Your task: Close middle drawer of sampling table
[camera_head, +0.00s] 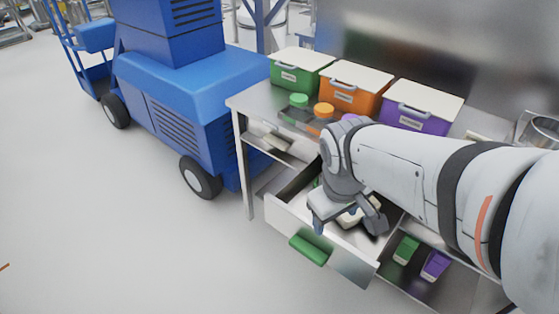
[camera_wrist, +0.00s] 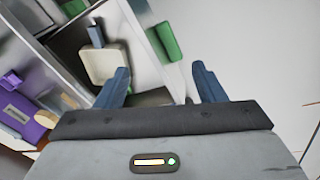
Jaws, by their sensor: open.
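The drawer (camera_head: 284,222) of the sampling table (camera_head: 249,104) is pulled out, with a green handle (camera_head: 310,250) on its pale front. My gripper (camera_head: 346,222) is over the drawer near its front edge, open and empty. In the wrist view, the drawer's front panel (camera_wrist: 150,62) runs between my gripper's fingertips (camera_wrist: 160,75), one on the inner side and one on the outer side. The green handle (camera_wrist: 167,42) shows beyond them. I cannot tell whether a finger touches the panel. A cream scoop-like object (camera_wrist: 103,65) lies in the drawer, partly hidden by my arm in the head view.
Green (camera_head: 300,72), orange (camera_head: 352,90) and purple (camera_head: 420,110) lidded bins stand on the tabletop. Small green (camera_head: 406,248) and purple (camera_head: 436,265) items lie in a lower compartment at the right. A blue vehicle (camera_head: 190,95) stands left of the table. The floor in front is clear.

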